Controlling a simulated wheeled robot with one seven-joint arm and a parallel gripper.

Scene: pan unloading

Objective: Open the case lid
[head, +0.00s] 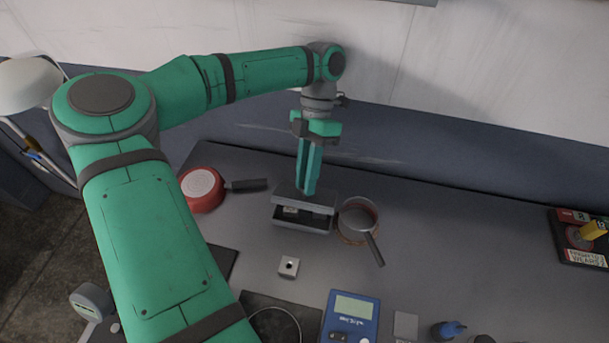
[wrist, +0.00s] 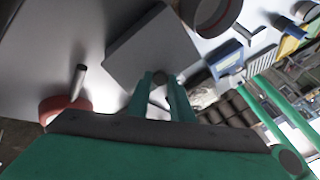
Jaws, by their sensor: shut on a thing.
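The case (head: 302,229) is a small dark box on the grey worktop in the head view. Its grey lid (head: 285,198) is raised part way, with a gap at the near side that shows light items inside. My gripper (head: 308,192) reaches down from above to the lid's top. In the wrist view the lid (wrist: 153,48) is a grey square plate, with a small dark round knob at its edge between the fingertips of my gripper (wrist: 161,78). The gripper is shut on this knob. The inside of the case is mostly hidden.
A red pan (head: 203,190) lies left of the case, its dark handle towards it. A grey pan (head: 358,213) stands close on the right. A small metal block (head: 288,266) and a blue meter (head: 351,317) lie nearer.

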